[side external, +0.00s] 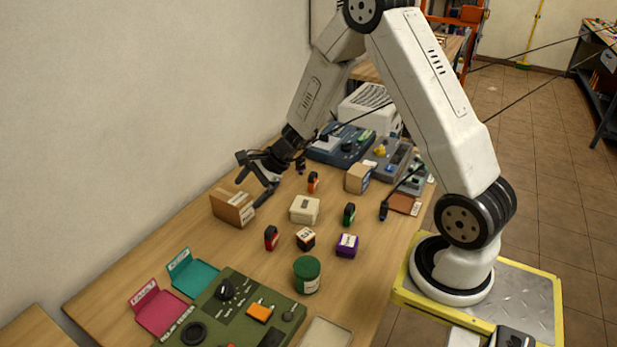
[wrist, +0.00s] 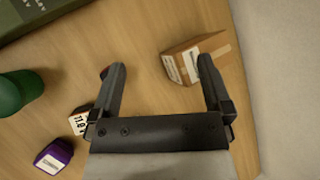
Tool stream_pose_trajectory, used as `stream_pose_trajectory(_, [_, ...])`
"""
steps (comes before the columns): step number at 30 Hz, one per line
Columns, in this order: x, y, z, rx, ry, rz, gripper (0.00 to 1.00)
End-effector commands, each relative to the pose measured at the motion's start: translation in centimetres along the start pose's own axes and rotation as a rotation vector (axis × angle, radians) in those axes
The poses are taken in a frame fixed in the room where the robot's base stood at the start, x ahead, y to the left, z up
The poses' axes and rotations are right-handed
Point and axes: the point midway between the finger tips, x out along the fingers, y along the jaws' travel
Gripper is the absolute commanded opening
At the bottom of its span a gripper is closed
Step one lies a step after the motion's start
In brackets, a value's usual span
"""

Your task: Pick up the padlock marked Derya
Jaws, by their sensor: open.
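Three small padlock-like items stand on the table in the side view: an orange one (side external: 313,183), a green one (side external: 349,214) and a red one (side external: 271,238). Their markings are too small to read, so I cannot tell which is marked Derya. My gripper (side external: 248,193) is open and empty above the table, close to a cardboard box (side external: 232,208). In the wrist view my gripper (wrist: 162,65) has its fingers spread, with the cardboard box (wrist: 192,60) by the right finger.
A cream box (side external: 305,209), a black-and-white block (side external: 306,239), a purple block (side external: 347,246) and a green canister (side external: 307,274) stand nearby. A green control panel (side external: 240,312) fills the front. Devices (side external: 340,143) crowd the back. A wall runs along the left.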

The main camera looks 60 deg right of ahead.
Motion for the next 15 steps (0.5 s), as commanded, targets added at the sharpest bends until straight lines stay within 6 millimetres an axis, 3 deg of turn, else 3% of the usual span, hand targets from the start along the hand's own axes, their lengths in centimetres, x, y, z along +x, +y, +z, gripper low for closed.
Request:
stream_pose_trajectory(8, [1.2,-5.2,-5.7,0.4,-0.07,-0.239,1.0])
stream_pose_trajectory(15, [1.1,-8.9,-12.1,0.719,-0.135,-0.475,1.0])
